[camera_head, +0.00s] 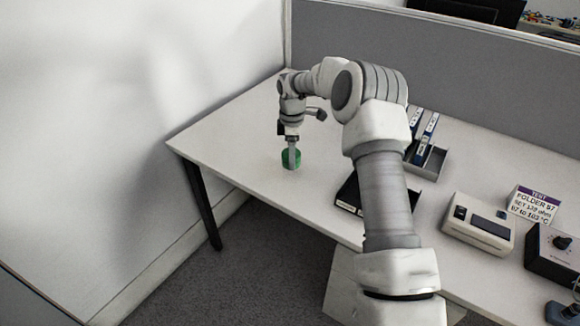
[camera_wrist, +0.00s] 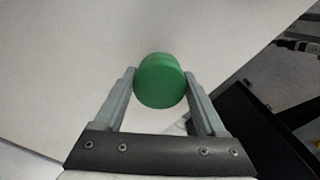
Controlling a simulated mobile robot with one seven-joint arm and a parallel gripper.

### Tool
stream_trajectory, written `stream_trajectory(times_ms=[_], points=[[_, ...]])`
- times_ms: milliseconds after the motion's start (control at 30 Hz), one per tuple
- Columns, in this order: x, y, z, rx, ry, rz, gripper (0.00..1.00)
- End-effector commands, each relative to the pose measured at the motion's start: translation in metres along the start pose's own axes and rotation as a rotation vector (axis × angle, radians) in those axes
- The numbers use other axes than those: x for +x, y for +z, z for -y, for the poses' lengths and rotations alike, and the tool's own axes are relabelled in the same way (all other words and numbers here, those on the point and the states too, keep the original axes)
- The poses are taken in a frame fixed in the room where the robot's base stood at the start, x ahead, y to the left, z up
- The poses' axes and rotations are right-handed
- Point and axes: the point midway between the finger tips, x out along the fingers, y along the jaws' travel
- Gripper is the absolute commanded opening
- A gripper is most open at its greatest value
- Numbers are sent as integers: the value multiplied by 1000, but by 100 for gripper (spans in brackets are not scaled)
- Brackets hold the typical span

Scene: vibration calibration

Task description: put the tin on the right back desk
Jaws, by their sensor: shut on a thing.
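A round green tin (camera_head: 286,160) is at the left part of the white desk (camera_head: 235,125) in the head view. My gripper (camera_head: 292,157) points down over it and is shut on it. In the wrist view the tin (camera_wrist: 160,82) sits between the two fingertips of my gripper (camera_wrist: 160,84), with a finger against each side. Part of the tin is hidden behind a finger in the head view. I cannot tell whether the tin touches the desk or is just above it.
A black folder or tray (camera_head: 350,192) lies right of the tin, partly behind my arm. Blue-labelled binders (camera_head: 428,130) stand in a grey tray (camera_head: 430,163). A beige device (camera_head: 478,226), a sign (camera_head: 533,204) and a black box (camera_head: 555,250) are at right. A grey partition (camera_head: 480,75) borders the back.

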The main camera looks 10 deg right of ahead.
Motion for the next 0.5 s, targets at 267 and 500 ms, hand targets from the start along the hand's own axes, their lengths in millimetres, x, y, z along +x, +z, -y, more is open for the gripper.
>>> stream_trajectory(times_ms=[267, 500], points=[[17, -6, -4, 2, -1, 0, 10], [45, -6, -4, 1, 1, -1, 10]])
